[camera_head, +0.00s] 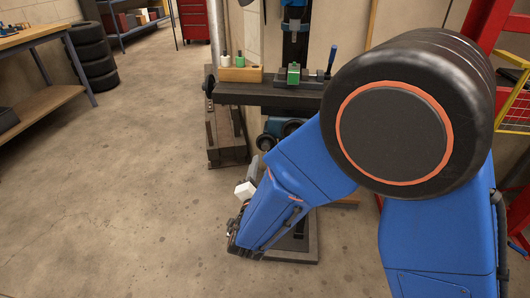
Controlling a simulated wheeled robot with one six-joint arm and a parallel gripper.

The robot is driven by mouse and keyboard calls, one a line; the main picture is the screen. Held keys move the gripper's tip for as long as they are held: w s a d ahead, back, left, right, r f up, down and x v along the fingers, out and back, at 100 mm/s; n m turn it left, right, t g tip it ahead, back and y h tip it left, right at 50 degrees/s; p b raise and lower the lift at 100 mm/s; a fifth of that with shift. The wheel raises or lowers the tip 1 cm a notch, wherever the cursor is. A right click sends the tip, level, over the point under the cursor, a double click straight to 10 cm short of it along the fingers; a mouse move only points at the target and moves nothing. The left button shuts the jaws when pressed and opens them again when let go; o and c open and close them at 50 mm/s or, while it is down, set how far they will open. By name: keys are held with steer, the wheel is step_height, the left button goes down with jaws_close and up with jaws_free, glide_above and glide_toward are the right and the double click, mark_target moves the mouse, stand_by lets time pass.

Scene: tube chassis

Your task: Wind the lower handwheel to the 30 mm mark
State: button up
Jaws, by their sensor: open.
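A blue machine with a dark work table (262,96) stands at the top middle. Below the table a dark round handwheel-like part (266,141) shows beside the blue body, partly covered by my arm. I cannot tell for sure that it is the lower handwheel, and no scale or 30 mm mark is readable. My blue arm reaches down and left in front of the machine. My gripper (246,186) shows small at the far end of the arm, low and left of the machine's column, with white and grey parts. It is open, and it looks apart from the round part.
A wooden block with small bottles (240,73) and a green-topped item (293,74) stand on the work table. A workbench (40,38) and stacked tyres (92,55) are at the left. A red frame is at the right. The floor (110,190) at left is clear.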

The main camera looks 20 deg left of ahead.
mark_target(266, 148)
steer(key=x, duration=0.9)
steer(key=shift+w, duration=0.4)
steer(key=c, duration=1)
steer(key=shift+c, duration=0.2)
steer(key=shift+m, duration=0.3)
